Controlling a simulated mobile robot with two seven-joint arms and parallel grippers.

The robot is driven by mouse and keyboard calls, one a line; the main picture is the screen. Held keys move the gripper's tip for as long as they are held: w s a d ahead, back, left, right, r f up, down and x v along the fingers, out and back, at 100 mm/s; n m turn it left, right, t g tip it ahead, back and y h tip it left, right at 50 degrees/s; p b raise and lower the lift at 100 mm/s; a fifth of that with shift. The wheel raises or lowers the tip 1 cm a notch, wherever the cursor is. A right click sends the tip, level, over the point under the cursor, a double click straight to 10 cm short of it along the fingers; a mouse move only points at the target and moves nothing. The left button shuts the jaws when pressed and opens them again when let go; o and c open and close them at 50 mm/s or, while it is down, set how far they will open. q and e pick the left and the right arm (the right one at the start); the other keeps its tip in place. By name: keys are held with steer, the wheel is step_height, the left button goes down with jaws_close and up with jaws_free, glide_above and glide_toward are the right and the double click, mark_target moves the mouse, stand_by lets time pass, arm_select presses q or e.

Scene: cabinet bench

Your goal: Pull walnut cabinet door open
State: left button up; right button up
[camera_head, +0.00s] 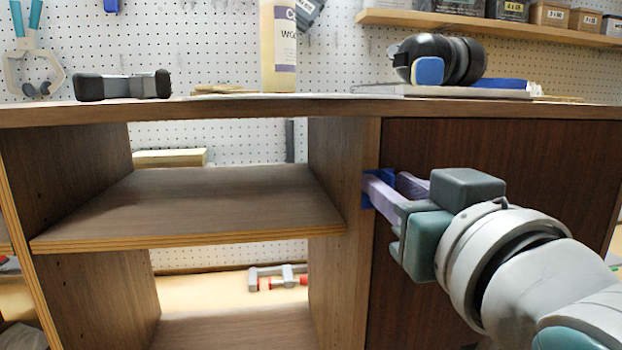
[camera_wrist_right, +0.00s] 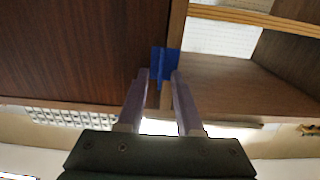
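The walnut cabinet door (camera_head: 540,165) is the dark red-brown panel at the right of the head view and looks shut. It also fills the upper left of the right wrist view (camera_wrist_right: 75,50). A small blue handle (camera_head: 368,190) sits at the door's left edge, by the lighter upright; it also shows in the wrist view (camera_wrist_right: 158,60). My right gripper (camera_head: 388,185) is at the handle with its pale purple fingers apart. In the wrist view my right gripper's fingertips (camera_wrist_right: 161,75) stand either side of the blue piece, with a visible gap; contact is unclear. My left gripper is not in view.
Left of the door is an open bay with a wooden shelf (camera_head: 190,205). The bench top (camera_head: 250,108) above carries a bottle (camera_head: 279,50), a black-and-grey tool (camera_head: 122,86) and ear defenders (camera_head: 440,58). A clamp (camera_head: 277,278) lies low behind the bay.

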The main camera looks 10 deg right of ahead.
steer(key=shift+c, duration=0.2)
jaws_close()
stand_by(1.3)
